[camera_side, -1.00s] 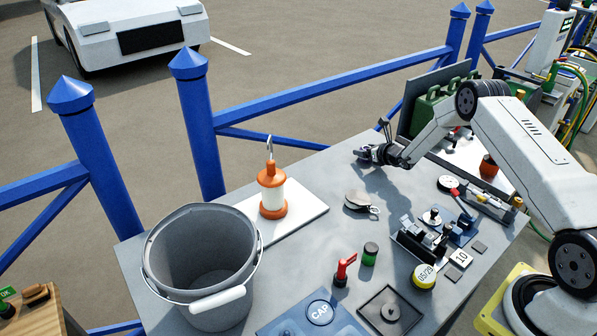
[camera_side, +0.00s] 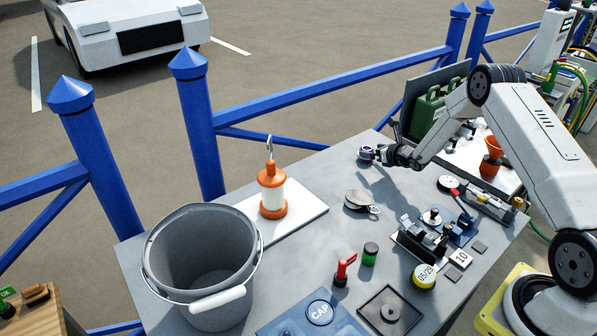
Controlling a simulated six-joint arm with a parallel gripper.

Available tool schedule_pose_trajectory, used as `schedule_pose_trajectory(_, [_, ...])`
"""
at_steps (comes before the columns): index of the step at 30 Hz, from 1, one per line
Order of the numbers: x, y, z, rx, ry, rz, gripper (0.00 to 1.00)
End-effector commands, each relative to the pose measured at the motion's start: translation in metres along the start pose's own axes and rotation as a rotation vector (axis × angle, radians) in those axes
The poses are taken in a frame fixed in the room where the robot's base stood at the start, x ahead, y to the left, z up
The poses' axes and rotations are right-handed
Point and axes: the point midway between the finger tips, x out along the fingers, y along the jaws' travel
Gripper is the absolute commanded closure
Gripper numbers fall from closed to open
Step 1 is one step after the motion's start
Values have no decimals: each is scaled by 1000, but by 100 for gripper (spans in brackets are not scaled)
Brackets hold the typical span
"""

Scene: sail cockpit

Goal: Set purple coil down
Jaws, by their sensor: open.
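My gripper (camera_side: 375,154) is at the back edge of the grey table, low over its top, with its fingers pointing left. The jaws are open. A small dark purple-blue round thing (camera_side: 366,152), which looks like the purple coil, is at the fingertips. It is too small to tell whether it rests on the table or still touches a finger. The grey table top (camera_side: 310,165) is bare to the left of it.
A metal pulley block (camera_side: 358,200) lies in front of my gripper. An orange and white lantern (camera_side: 272,190) stands on a white board to the left, beside a grey bucket (camera_side: 158,262). A green case (camera_side: 430,110) stands behind my arm.

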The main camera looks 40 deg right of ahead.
Motion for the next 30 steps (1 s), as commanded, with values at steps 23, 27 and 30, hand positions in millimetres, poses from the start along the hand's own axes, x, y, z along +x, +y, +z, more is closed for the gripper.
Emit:
schedule_pose_trajectory(23, [-77, 0, 0, 0, -1, -2, 0])
schedule_pose_trajectory(27, [-81, 0, 0, 0, 0, -1, 0])
schedule_pose_trajectory(30, [-82, 0, 0, 0, 0, -1, 0])
